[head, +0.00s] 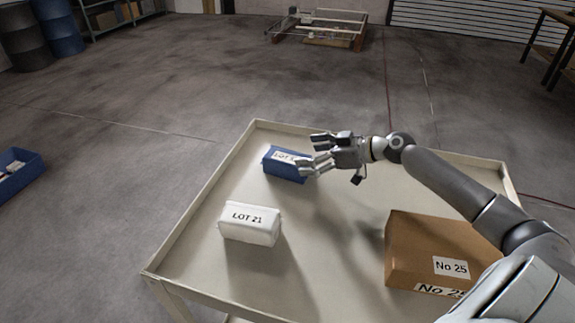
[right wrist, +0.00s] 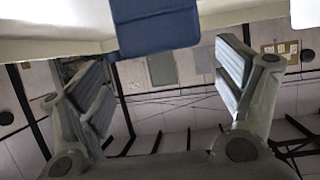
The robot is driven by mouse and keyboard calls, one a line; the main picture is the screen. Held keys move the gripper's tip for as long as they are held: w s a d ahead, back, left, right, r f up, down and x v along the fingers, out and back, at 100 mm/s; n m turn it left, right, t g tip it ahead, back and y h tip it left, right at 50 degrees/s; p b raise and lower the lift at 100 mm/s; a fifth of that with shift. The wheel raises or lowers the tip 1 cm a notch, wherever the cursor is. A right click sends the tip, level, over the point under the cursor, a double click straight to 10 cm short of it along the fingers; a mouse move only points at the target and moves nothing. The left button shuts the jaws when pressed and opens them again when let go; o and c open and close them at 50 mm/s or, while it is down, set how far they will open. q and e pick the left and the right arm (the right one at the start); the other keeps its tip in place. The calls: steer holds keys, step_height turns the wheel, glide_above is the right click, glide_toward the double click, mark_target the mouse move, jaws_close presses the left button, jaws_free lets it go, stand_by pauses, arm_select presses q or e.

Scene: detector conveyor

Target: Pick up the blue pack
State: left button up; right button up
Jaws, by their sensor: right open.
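The blue pack (head: 283,165) lies near the far left part of the cream table (head: 330,260), with a white label on top partly covered by my fingers. My right gripper (head: 314,153) reaches in from the right, its fingers over the pack's right side in the head view. In the right wrist view the blue pack (right wrist: 155,25) shows at the top, beyond the gap between my right fingertips (right wrist: 158,72). The gripper is open, and nothing sits between its fingers. My left gripper does not show.
A white pack (head: 250,223) marked LOT 21 stands nearer on the table, left of the middle. A brown box (head: 432,248) marked No 25 stands at the right, under my arm. The table has a raised rim (head: 205,195). A blue bin (head: 15,175) lies on the floor at left.

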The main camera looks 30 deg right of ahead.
mark_target(286, 155)
steer(key=x, duration=0.1)
steer(key=p+x, duration=0.1)
steer(key=x, duration=0.1)
steer(key=shift+w+a+r, duration=0.1)
steer(key=shift+w+a, duration=0.1)
steer(key=shift+a, duration=0.2)
steer(key=shift+w+a+f, duration=0.3)
steer(key=shift+w+f, duration=0.05)
steer(key=shift+w, duration=0.05)
steer(key=c, duration=1.4)
steer(key=shift+r, duration=0.1)
steer(key=shift+c, duration=0.3)
steer(key=shift+r, duration=0.1)
